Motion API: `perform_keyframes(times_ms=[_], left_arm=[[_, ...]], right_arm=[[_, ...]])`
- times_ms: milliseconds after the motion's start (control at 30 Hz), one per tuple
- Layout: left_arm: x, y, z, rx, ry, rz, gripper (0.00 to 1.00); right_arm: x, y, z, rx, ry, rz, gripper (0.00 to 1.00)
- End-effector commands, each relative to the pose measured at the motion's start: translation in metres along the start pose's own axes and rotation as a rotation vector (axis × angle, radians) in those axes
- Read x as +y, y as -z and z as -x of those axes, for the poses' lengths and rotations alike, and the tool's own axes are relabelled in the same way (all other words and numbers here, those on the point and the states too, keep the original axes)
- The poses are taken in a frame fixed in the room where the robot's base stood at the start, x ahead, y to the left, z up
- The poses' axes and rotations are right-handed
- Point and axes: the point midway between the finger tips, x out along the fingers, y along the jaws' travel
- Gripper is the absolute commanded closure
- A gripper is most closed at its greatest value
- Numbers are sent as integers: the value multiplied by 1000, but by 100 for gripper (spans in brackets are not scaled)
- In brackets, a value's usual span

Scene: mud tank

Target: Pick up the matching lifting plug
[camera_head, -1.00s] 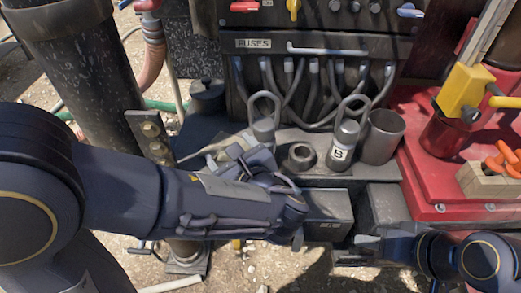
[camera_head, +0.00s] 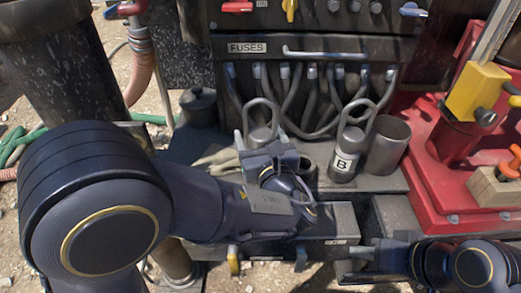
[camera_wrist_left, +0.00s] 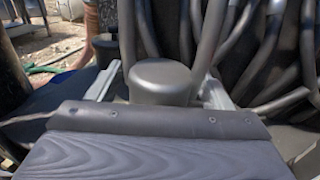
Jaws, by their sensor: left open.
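Two dark cylindrical lifting plugs with loop handles stand on the grey ledge. One plug (camera_head: 345,155) carries a white label with the letter B. The other plug (camera_head: 261,136) stands to its left; any label on it is hidden. My left gripper (camera_head: 261,142) is open, with its fingers at either side of this left plug. In the left wrist view the plug's rounded top (camera_wrist_left: 162,78) shows between the two fingers, with its loop rising behind; contact cannot be told. My right gripper (camera_head: 352,260) is low at the front right, away from both plugs; its opening is unclear.
An open grey cup (camera_head: 386,146) stands right of plug B. Several cables hang behind, below the FUSES panel (camera_head: 300,48). A red base (camera_head: 440,190) with a yellow clamp (camera_head: 478,92) is on the right. A thick dark post (camera_head: 65,70) stands at the left.

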Motion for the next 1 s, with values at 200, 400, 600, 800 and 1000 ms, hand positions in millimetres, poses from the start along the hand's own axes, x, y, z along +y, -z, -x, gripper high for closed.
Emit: perform_keyframes(times_ms=[200,400,600,800,1000], left_arm=[[0,0,-8,0,0,-1,27],[0,0,-7,0,0,0,40],[0,0,-7,0,0,0,66],[0,-2,-7,-3,0,2,93],[0,-5,-7,-10,0,6,100]], right_arm=[[0,0,0,0,0,0,64],[0,0,0,0,0,0,64],[0,0,0,0,0,0,64],[0,0,0,0,0,0,64],[0,0,0,0,0,0,64]])
